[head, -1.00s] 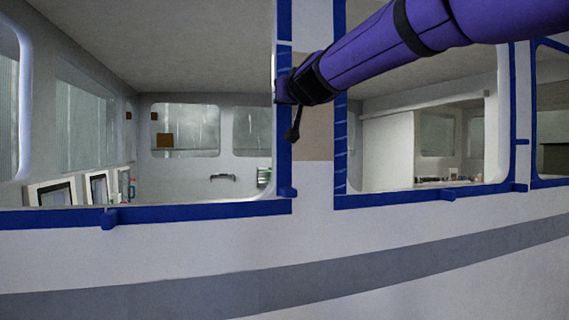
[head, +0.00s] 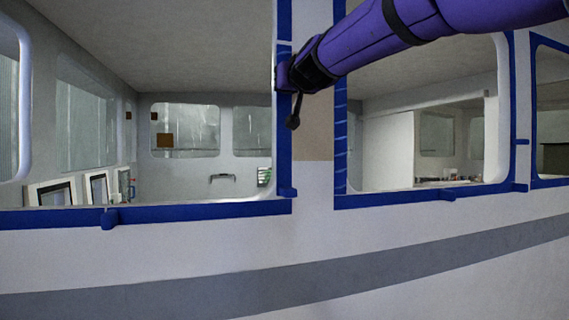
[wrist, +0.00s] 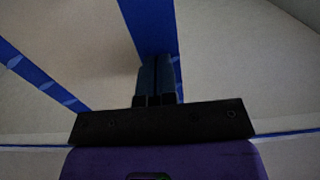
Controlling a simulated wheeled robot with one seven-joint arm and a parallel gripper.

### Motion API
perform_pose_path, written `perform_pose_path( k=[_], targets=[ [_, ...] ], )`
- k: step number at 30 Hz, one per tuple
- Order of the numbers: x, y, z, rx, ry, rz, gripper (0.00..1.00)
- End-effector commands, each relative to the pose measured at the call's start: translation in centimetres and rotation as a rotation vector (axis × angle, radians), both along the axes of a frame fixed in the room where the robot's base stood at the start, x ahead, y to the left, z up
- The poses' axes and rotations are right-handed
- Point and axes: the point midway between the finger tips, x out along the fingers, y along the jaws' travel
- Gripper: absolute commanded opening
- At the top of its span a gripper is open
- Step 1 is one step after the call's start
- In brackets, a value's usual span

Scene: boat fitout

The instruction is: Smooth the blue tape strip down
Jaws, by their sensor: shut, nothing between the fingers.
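A blue tape strip (head: 285,155) runs upright along the right edge of the left window. My gripper (head: 281,76) is at its upper part and covers a piece of it. In the wrist view the shut, empty fingers (wrist: 156,60) point at the wide blue strip (wrist: 148,22) and overlap its end in the picture. They look very close to it; contact cannot be made out. Pale crease marks show on a second blue strip (head: 340,150) at the left edge of the right window. A creased strip also shows in the wrist view (wrist: 40,75).
Blue tape also runs along the lower window edges (head: 200,211), with small blue blocks (head: 109,219) sticking out. A grey band (head: 290,289) crosses the white hull wall below. Screens (head: 55,192) stand inside the left window.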

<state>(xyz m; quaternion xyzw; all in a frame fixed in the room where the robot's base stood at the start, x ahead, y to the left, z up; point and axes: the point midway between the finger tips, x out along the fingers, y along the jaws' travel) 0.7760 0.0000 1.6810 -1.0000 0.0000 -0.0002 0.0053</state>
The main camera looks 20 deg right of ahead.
Motion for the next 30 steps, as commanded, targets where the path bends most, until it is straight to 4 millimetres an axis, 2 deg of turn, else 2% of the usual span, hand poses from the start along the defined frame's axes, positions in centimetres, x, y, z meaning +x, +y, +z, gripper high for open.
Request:
perform_pose_path(
  k=[5, 20, 30],
  targets=[
    [0.0, 0.0, 0.2, -0.001, -0.001, -0.001, 0.00],
    [0.2, 0.0, 3.6, -0.001, -0.002, -0.001, 0.00],
    [0.3, 0.0, 3.7, -0.001, 0.000, 0.000, 0.00]
  ],
)
